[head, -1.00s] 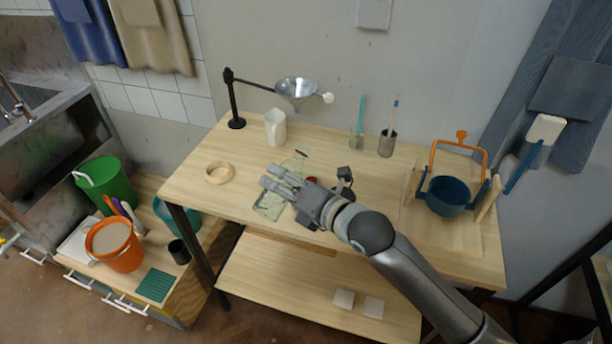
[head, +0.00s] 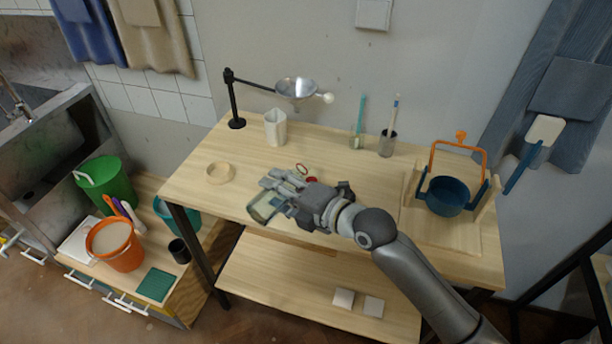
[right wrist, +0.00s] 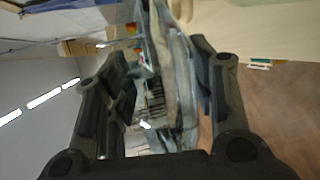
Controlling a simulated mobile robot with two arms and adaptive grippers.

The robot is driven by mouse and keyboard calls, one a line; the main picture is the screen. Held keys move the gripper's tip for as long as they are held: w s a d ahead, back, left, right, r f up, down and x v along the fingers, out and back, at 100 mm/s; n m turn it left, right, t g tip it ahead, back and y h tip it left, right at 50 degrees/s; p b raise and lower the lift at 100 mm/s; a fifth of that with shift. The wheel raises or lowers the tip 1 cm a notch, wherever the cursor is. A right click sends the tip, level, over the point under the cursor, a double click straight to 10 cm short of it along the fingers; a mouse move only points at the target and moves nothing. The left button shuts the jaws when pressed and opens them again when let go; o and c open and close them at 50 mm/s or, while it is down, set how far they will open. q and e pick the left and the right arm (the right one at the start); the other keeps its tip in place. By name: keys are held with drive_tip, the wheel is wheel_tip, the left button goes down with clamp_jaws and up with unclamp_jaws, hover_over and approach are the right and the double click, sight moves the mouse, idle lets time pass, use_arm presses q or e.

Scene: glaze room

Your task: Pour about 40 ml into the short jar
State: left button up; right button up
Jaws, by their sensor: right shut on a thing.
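My right gripper (head: 276,190) is shut on a clear, greenish glass vessel (head: 263,207) above the front of the wooden table. The glass lies tilted between the fingers, and the gripper hides much of it. In the right wrist view the glass (right wrist: 170,75) fills the space between both fingers (right wrist: 165,85). A small red ring (head: 302,169) shows just behind the gripper, with another bit of red beside it. I cannot tell whether these belong to a jar there. No short jar can be made out for sure, nor any liquid level. My left gripper is not in view.
On the table (head: 370,220) stand a white pitcher (head: 275,128), a funnel on a black stand (head: 297,89), a wooden ring (head: 220,174), two brush holders and a blue pot (head: 448,196) in a wooden cradle. The table's left part is mostly clear.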

drive_tip(key=shift+r+m, duration=0.5)
drive_tip(key=shift+r, duration=0.05)
drive_tip(key=shift+s+a+r, duration=0.1)
drive_tip(key=shift+s+a, duration=0.45)
idle(0.6)
drive_tip(key=shift+s+r+m+g+y+p, duration=0.15)
drive_tip(key=shift+r+m+g+y+p, duration=0.05)
drive_tip(key=shift+m+g+y+p, duration=0.15)
idle(1.7)
wheel_tip(320, 180, down, 3)
drive_tip(key=shift+s+n+t+h+b, duration=0.1)
drive_tip(key=shift+n+t+h+b, duration=0.4)
drive_tip(key=shift+n+b, duration=0.5)
drive_tip(key=shift+w+d+r+n+t, duration=0.1)
drive_tip(key=shift+w+r+n+t, duration=0.15)
drive_tip(key=shift+r+n, duration=0.25)
drive_tip(key=shift+d+n, duration=0.1)
drive_tip(key=shift+n, duration=0.15)
drive_tip(key=shift+w+d+r+n+p, duration=0.2)
drive_tip(key=shift+r+n+p, duration=0.1)
drive_tip(key=shift+r+p, duration=0.15)
drive_tip(key=shift+a, duration=0.1)
